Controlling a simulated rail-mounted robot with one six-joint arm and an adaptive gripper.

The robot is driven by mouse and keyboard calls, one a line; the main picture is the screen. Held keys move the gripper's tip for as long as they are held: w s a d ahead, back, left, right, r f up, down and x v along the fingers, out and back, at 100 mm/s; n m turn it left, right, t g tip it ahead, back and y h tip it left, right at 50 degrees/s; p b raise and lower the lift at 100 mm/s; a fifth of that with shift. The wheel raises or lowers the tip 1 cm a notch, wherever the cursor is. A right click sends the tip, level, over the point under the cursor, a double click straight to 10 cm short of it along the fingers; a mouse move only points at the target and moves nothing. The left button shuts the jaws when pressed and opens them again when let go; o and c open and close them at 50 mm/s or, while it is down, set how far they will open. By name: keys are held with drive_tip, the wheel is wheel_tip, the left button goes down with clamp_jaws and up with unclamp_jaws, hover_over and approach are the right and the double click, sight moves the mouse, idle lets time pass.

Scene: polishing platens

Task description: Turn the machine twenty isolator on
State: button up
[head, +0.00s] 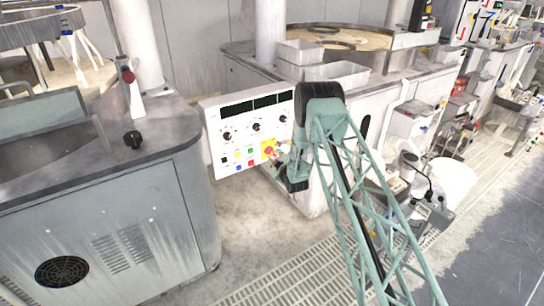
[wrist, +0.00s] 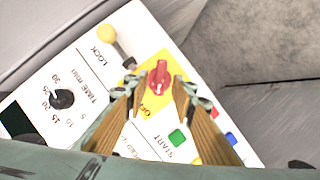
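A red rotary knob (wrist: 158,74) sits on a yellow plate (wrist: 147,98) on the white control panel (wrist: 60,75) in the wrist view. Lettering beside the knob is partly hidden by a finger. My gripper (wrist: 160,90) is open, its two brown-padded fingers on either side of the knob's near end. I cannot tell whether they touch it. In the head view my gripper (head: 280,155) is at the lower right of the panel (head: 235,130), partly covering the yellow plate (head: 266,148). No machine number is legible.
A green button (wrist: 177,137) marked START and a black TIME dial (wrist: 61,98) are nearby. A grey machine cabinet (head: 110,220) stands left of the panel, with open floor (head: 255,240) in front.

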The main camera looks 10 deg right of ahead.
sight(273, 154)
drive_tip(key=shift+b+x, duration=0.45)
drive_tip(key=shift+x, duration=1.65)
drive_tip(key=shift+c, duration=0.7)
clamp_jaws()
